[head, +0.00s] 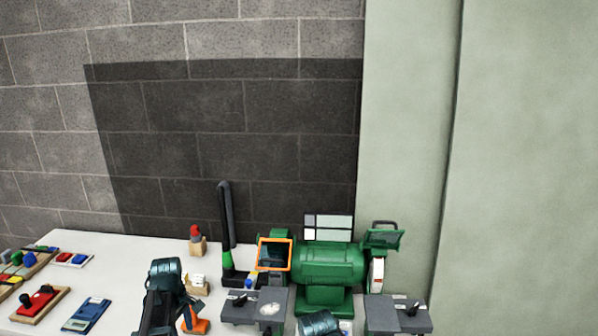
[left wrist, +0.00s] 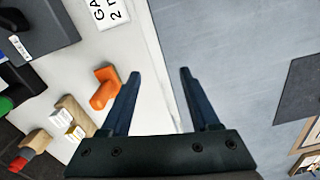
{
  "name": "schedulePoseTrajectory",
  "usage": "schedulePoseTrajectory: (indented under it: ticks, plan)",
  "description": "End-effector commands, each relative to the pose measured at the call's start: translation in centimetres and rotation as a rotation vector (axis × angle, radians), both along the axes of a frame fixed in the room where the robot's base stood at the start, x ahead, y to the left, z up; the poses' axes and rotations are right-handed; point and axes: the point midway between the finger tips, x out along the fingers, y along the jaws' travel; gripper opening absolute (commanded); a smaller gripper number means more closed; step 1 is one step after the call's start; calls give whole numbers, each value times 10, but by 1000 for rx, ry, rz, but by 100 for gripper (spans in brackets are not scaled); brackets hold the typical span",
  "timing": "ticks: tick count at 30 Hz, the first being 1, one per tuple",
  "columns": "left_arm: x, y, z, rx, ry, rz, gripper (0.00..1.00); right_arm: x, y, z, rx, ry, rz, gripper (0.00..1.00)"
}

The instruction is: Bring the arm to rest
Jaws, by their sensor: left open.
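A teal arm link of mine shows at the bottom of the head view, but my right gripper is not seen.
A green bench grinder (head: 327,264) stands on the right of the table. Wooden holders (head: 196,284) and (head: 197,245) are near my left arm, and a blue scale (head: 87,312) is at left. The table edge (left wrist: 160,65) runs beneath the gripper; floor lies beyond it.

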Motion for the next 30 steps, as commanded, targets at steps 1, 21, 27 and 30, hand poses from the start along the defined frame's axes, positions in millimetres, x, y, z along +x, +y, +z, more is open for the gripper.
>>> schedulePoseTrajectory:
  ticks: [1,21,27,30]
  plan:
    - [-4,-10,0,1,2,-36,62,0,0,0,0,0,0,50]
    - [-121,-225,1,39,77,-1275,62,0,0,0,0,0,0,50]
    - [-154,-257,2,48,102,-1570,62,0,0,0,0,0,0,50]
    - [-159,-262,2,49,107,-1625,62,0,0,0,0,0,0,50]
